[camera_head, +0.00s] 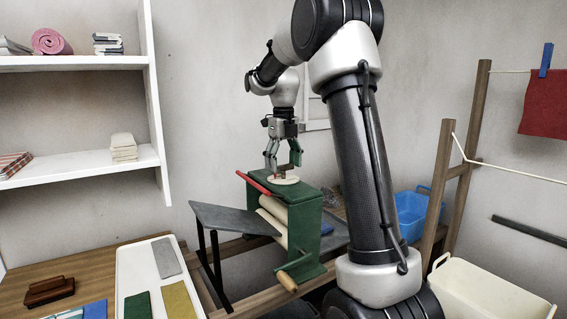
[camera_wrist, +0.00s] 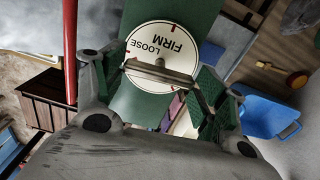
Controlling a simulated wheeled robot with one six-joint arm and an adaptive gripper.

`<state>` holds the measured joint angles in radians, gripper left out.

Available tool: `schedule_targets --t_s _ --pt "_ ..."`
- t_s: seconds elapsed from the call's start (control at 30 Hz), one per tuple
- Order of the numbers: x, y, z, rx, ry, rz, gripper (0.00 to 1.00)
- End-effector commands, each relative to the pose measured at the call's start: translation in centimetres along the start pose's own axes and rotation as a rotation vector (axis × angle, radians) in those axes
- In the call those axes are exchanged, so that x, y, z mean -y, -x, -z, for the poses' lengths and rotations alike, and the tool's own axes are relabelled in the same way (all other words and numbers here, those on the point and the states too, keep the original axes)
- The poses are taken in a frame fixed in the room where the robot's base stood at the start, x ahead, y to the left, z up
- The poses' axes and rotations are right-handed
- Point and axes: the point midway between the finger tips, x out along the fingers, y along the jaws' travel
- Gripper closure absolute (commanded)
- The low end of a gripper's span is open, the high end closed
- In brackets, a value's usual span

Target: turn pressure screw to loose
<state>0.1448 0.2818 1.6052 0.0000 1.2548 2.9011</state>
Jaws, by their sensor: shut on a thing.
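The green mangle (camera_head: 308,215) stands on the wooden stand, with pale rollers and a crank with a wooden handle (camera_head: 287,281). On its top lies a round cream dial (camera_head: 284,180), which shows in the wrist view (camera_wrist: 150,50) with the words LOOSE and FIRM, tilted in the picture. The bar of the pressure screw (camera_wrist: 160,71) crosses the dial's lower part in the wrist view. My gripper (camera_head: 283,163) points down over the dial, its fingers shut on the screw's bar. The fingers also show in the wrist view (camera_wrist: 160,82). The screw's lower part is hidden.
A red lever (camera_head: 254,184) sticks out at the mangle's left edge, close to my finger in the wrist view. A grey board (camera_head: 235,219) slopes out left. A blue basin (camera_head: 411,213) and a cream tub (camera_head: 485,290) stand right. White shelves (camera_head: 80,165) are left.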

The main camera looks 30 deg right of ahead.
Motion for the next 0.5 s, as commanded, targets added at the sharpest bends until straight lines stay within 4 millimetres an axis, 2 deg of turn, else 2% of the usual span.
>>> schedule_targets --t_s 0.5 --pt "0.05 0.09 -0.05 0.003 -0.079 0.002 0.52"
